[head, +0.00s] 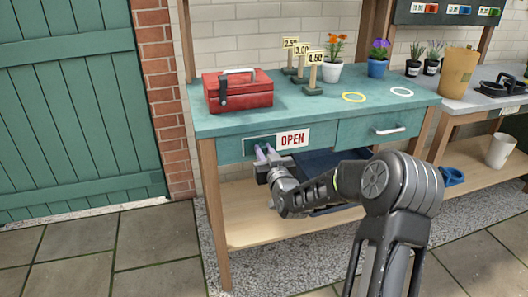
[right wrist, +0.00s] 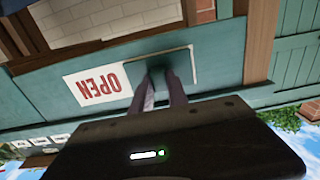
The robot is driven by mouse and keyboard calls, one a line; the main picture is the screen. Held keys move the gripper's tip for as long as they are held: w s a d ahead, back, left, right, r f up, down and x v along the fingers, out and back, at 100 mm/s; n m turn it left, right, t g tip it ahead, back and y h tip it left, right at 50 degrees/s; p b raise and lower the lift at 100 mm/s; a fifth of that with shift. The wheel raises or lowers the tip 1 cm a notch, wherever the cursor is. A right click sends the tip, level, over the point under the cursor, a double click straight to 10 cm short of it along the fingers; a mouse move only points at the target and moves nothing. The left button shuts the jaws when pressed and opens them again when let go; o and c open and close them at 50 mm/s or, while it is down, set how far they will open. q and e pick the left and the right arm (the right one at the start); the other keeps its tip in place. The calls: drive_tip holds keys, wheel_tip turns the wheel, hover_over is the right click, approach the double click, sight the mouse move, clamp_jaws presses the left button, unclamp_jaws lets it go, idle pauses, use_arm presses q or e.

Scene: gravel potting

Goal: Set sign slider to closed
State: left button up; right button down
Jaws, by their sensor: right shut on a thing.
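The sign slider (head: 292,139) is on the teal front of the workbench, with a white plate reading OPEN in red at its right end in the head view. The plate shows upside down in the right wrist view (right wrist: 97,87). A teal panel in a pale frame (right wrist: 187,66) lies beside it. My right gripper (head: 261,152) reaches the slider just left of the plate, and its two fingers are shut on the slider's knob. The knob is mostly hidden between the fingertips in the right wrist view (right wrist: 165,78). My left gripper is not in view.
A red toolbox (head: 238,92) stands on the bench top (head: 315,112), with price signs (head: 312,75) and flower pots behind. A drawer with a metal handle (head: 389,131) is right of the slider. A green door (head: 75,110) and open floor lie left.

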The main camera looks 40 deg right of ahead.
drive_tip(key=s+d+b, duration=0.1)
drive_tip(key=d, duration=0.2)
drive_tip(key=s+d+b, duration=0.1)
drive_tip(key=d, duration=0.3)
drive_tip(key=s+d+b, duration=0.1)
drive_tip(key=d, duration=0.2)
drive_tip(key=shift+s+d, duration=0.15)
drive_tip(key=shift+s, duration=0.15)
drive_tip(key=shift+s+d, duration=0.1)
drive_tip(key=shift+d, duration=0.15)
drive_tip(key=c, duration=1.3)
unclamp_jaws()
drive_tip(key=shift+s, duration=0.1)
drive_tip(key=v, duration=0.7)
drive_tip(key=shift+s+a, duration=0.1)
drive_tip(key=shift+s, duration=0.2)
